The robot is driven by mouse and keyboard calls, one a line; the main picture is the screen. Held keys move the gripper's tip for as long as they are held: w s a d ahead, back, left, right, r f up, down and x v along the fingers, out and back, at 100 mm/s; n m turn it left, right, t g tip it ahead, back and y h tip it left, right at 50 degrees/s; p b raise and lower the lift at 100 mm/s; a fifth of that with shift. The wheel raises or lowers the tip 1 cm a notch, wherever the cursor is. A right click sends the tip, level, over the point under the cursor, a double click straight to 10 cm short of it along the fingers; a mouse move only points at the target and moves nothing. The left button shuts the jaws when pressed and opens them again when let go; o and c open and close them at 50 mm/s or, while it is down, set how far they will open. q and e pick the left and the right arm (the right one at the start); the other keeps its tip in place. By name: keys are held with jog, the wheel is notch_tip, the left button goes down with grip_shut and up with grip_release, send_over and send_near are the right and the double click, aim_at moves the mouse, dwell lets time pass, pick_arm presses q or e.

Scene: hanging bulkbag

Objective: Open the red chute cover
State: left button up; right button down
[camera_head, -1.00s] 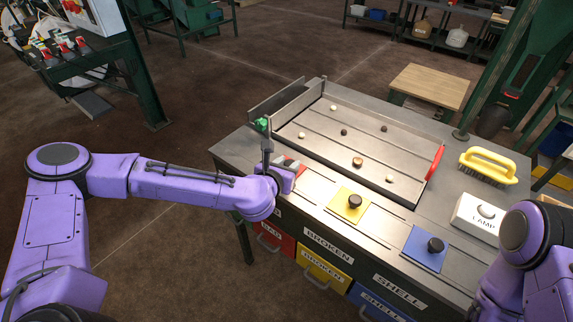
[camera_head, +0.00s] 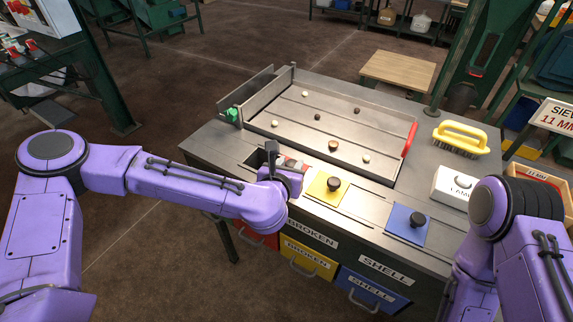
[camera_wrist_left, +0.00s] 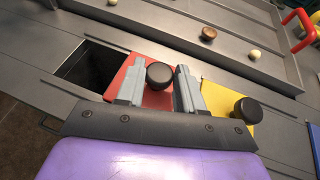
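The red chute cover (camera_wrist_left: 136,80) is a flat red plate with a round black knob (camera_wrist_left: 159,75). In the wrist view it lies beside a dark rectangular chute opening (camera_wrist_left: 90,66), which is uncovered to its left. The opening also shows in the head view (camera_head: 257,159), left of my left gripper (camera_head: 287,173). In the wrist view the left gripper's fingers (camera_wrist_left: 160,85) stand apart on either side of the knob, with small gaps visible. In the head view the gripper hides much of the red cover (camera_head: 292,162). My right gripper is out of view.
A yellow cover (camera_head: 317,187) with a black knob lies close right of the red one, then a blue cover (camera_head: 405,232). A shallow sorting tray (camera_head: 340,112) with several nuts lies behind. A yellow brush (camera_head: 461,137) and white lamp box (camera_head: 452,186) stand right.

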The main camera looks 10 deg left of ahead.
pick_arm(q)
jog(key=shift+o, duration=1.4)
jog(key=b+v, duration=0.1)
jog(key=v, duration=0.5)
jog(key=shift+s+b, duration=0.25)
jog(key=shift+b, duration=0.05)
jog(key=p+v, duration=0.4)
jog(key=p, duration=0.3)
jog(key=shift+r, duration=0.1)
